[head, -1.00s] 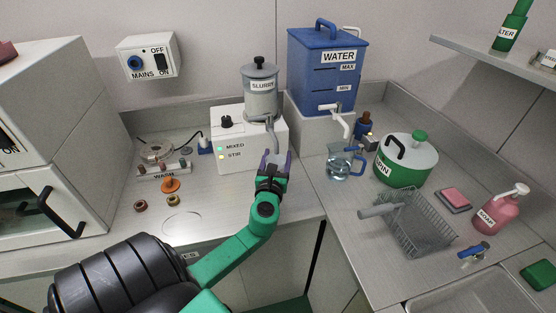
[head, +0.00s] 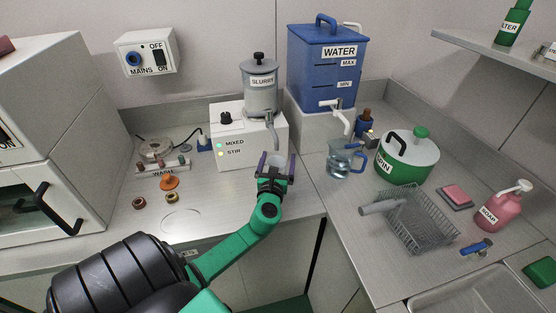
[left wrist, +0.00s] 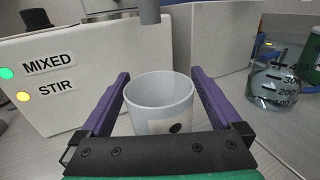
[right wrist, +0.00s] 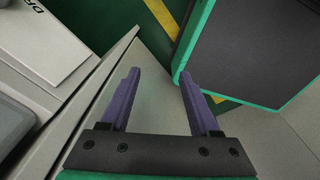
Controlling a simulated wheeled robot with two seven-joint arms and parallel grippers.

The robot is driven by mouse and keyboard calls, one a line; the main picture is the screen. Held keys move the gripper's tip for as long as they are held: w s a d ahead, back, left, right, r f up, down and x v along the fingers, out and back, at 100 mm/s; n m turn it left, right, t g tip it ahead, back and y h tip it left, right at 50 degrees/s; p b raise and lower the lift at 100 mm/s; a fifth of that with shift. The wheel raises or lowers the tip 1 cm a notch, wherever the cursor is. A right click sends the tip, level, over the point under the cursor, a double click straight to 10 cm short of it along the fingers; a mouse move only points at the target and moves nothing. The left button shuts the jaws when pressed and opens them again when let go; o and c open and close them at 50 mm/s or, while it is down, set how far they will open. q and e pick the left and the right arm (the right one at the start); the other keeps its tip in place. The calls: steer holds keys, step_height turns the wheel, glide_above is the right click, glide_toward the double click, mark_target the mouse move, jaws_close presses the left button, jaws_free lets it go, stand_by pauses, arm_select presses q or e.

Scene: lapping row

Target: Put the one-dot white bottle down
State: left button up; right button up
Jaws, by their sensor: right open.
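The white bottle (left wrist: 158,92) shows in the left wrist view as an open-topped white vessel, with a label and one dark dot visible near its bottom edge. It stands upright between the fingers of my left gripper (left wrist: 160,105), on the worktop below the slurry tank's spout. In the head view the bottle (head: 279,163) is partly hidden by my left gripper (head: 276,168). My right gripper (right wrist: 160,98) is open and empty, low beside the cabinet fronts.
The white stirrer box (head: 245,152) with the slurry tank (head: 260,98) is right behind the bottle. A glass jug (head: 339,163) stands to the right, below the blue water tank (head: 312,65). A wire basket (head: 425,222) is farther right.

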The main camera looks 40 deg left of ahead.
arm_select(q)
steer(key=shift+r, duration=0.3)
steer(key=b+v, duration=0.1)
steer(key=v, duration=1.1)
steer(key=shift+s+f, duration=0.1)
steer(key=shift+f, duration=0.05)
